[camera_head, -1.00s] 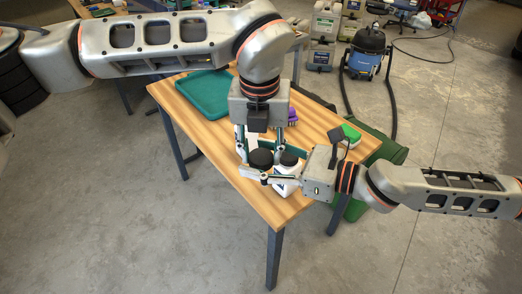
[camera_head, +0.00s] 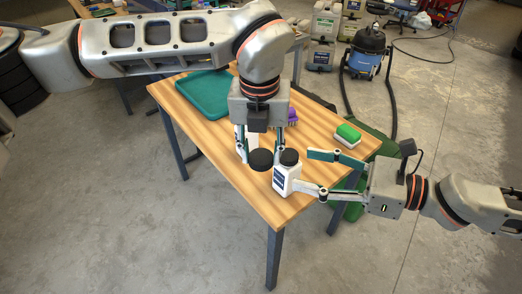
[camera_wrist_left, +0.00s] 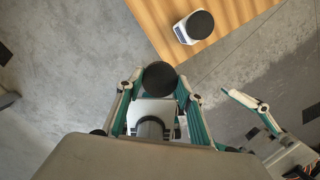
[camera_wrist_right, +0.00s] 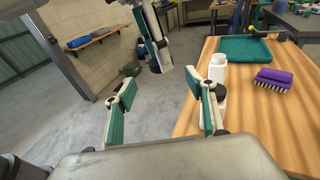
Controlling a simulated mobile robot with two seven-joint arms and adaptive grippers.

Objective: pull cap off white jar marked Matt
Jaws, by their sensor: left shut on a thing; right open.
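A white jar (camera_head: 285,183) with a dark label and black cap (camera_head: 289,157) stands near the table's front edge; its lettering is unreadable. It also shows in the left wrist view (camera_wrist_left: 184,36). My left gripper (camera_head: 262,152) is shut on a black cap (camera_head: 261,161), left of that jar; the cap also shows in the left wrist view (camera_wrist_left: 160,78). A white open-mouthed jar (camera_wrist_right: 217,68) stands farther back in the right wrist view. My right gripper (camera_head: 308,172) is open, its fingers pointing toward the capped jar, which its finger partly hides in the right wrist view.
A teal tray (camera_head: 209,94) lies at the back of the wooden table (camera_head: 222,150). A purple brush (camera_wrist_right: 272,80) lies behind the jars. A green-and-white brush (camera_head: 347,136) lies at the right edge. A blue vacuum (camera_head: 366,55) stands on the floor beyond.

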